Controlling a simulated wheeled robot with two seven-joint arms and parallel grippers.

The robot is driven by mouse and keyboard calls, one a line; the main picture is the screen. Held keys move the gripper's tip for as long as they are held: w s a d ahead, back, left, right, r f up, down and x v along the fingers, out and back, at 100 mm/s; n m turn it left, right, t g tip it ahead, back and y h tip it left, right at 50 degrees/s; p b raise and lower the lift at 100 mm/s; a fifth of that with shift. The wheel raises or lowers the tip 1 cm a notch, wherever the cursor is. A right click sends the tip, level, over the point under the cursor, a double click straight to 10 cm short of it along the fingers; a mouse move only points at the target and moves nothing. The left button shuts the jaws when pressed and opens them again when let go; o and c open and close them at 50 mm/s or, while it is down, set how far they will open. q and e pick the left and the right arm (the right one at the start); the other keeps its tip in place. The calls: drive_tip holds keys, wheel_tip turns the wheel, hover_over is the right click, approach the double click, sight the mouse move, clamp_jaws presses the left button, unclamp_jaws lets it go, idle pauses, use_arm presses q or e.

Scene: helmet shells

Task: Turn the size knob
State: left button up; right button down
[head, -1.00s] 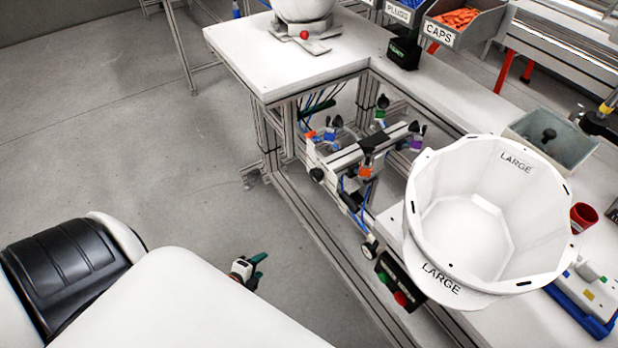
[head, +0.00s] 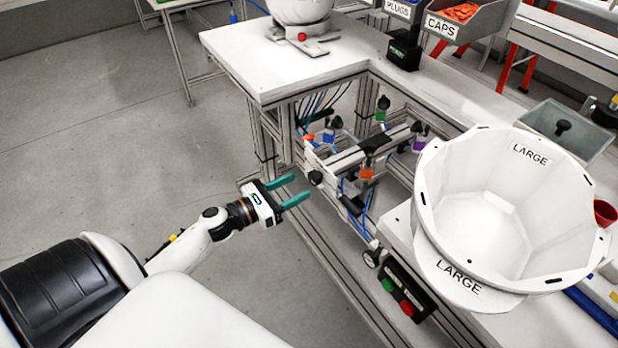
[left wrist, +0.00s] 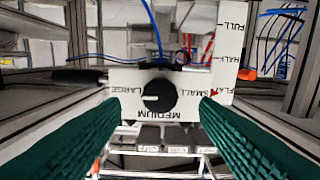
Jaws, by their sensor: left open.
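The size knob (left wrist: 159,96) is a round black dial with a white pointer mark, on a white plate (left wrist: 120,83) lettered LARGE, MEDIUM and SMALL. Its mark points left, towards LARGE, in the left wrist view. In the head view, a black knob (head: 316,178) on the near end of the fixture appears to be the same one. My left gripper (head: 301,188) is open, its green fingers aimed at the fixture. In the left wrist view its fingers (left wrist: 160,112) spread to either side below the knob, apart from it. My right gripper is out of view.
Floor left of the gripper is clear.

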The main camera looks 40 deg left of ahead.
sight(311, 180)
use_arm(q)
drive_tip(key=x, duration=0.5)
drive_tip(key=shift+p, duration=0.4)
drive_tip(key=c, duration=1)
drive_tip(key=shift+o, duration=0.2)
